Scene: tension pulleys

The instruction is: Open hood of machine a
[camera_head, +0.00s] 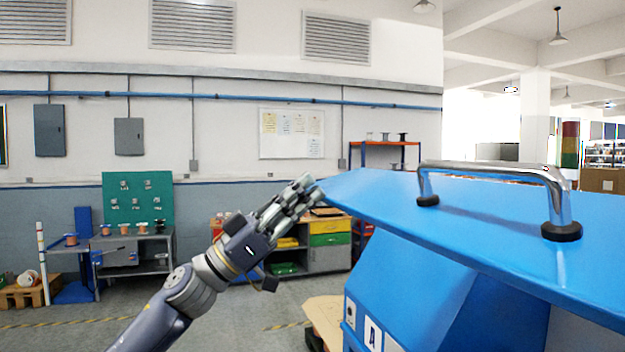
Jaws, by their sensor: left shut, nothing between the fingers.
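The blue hood (480,222) of the machine fills the right side of the head view. It is a flat panel, raised, with its near-left edge standing out over the machine body below. A chrome handle (495,168) with black feet is fixed on its upper face. My right gripper is not in view.
A grey workbench (135,255) with spools and a green board (138,205) stands at the back left. A cabinet with coloured drawers (328,240) stands behind my left gripper. A wooden pallet (28,293) lies at far left. The floor between is clear.

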